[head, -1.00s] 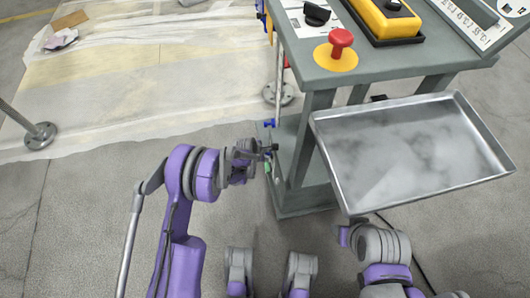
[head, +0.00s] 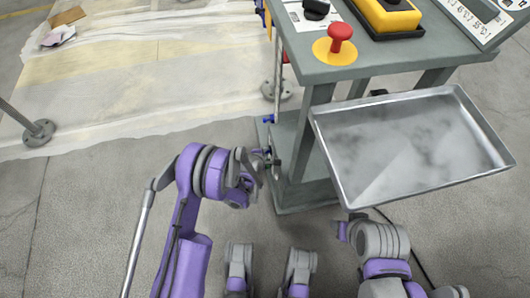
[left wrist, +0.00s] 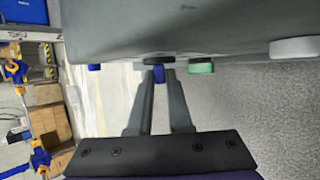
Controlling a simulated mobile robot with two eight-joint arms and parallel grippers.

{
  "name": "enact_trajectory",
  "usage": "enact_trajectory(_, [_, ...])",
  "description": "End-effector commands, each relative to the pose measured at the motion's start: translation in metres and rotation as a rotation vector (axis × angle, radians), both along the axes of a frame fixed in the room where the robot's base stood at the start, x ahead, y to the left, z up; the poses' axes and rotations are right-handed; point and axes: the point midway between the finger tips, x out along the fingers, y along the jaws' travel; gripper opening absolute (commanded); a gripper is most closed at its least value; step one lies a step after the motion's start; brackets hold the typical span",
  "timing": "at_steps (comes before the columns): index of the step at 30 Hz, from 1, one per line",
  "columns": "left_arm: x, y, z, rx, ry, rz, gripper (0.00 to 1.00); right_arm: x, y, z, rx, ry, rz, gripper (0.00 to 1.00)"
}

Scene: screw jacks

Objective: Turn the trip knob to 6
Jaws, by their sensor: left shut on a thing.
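My left gripper (head: 262,157) is at the lower left side of the grey cart (head: 300,185). In the left wrist view its two fingers (left wrist: 160,86) close on a small blue knob (left wrist: 159,73) with a dark round base, on the cart's underside or side face. A green knob (left wrist: 200,67) sits just right of it, and a pale grey round knob (left wrist: 293,48) farther right. Another blue knob (left wrist: 94,66) is to the left. No number or scale shows by these knobs, and I cannot tell which is the trip knob.
On the cart top are a black knob (head: 316,9), a red mushroom button (head: 340,34) on a yellow plate, and a yellow box (head: 390,14). A metal tray (head: 330,160) juts out at the right. A metal post base (head: 38,132) stands at left; floor between is clear.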

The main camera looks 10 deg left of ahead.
Motion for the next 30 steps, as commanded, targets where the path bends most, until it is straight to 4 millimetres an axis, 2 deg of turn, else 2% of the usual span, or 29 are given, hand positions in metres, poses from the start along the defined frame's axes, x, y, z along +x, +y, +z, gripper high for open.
enact_trajectory(4, [0.0,0.0,0.0,0.001,0.0,0.001,0.0,0.0,0.0,0.0,0.0,0.0,0.0,0.5])
enact_trajectory(5, [0.0,0.0,0.0,0.001,0.001,0.0,0.21,0.0,0.0,0.0,0.0,0.0,0.0,0.5])
enact_trajectory(9, [0.0,0.0,0.0,0.001,0.001,0.0,0.46,0.0,0.0,0.0,0.0,0.0,0.0,0.5])
enact_trajectory(20, [-0.003,0.001,0.003,-0.001,0.001,0.0,0.47,0.0,0.0,0.001,0.0,0.0,0.0,0.5])
enact_trajectory(23, [-0.011,0.003,0.012,0.0,0.001,0.001,0.47,-0.001,0.0,0.003,0.0,0.001,0.0,0.5])
enact_trajectory(30, [-0.045,0.012,0.046,0.0,0.001,0.001,0.47,-0.003,0.0,0.013,0.0,0.001,0.0,0.5])
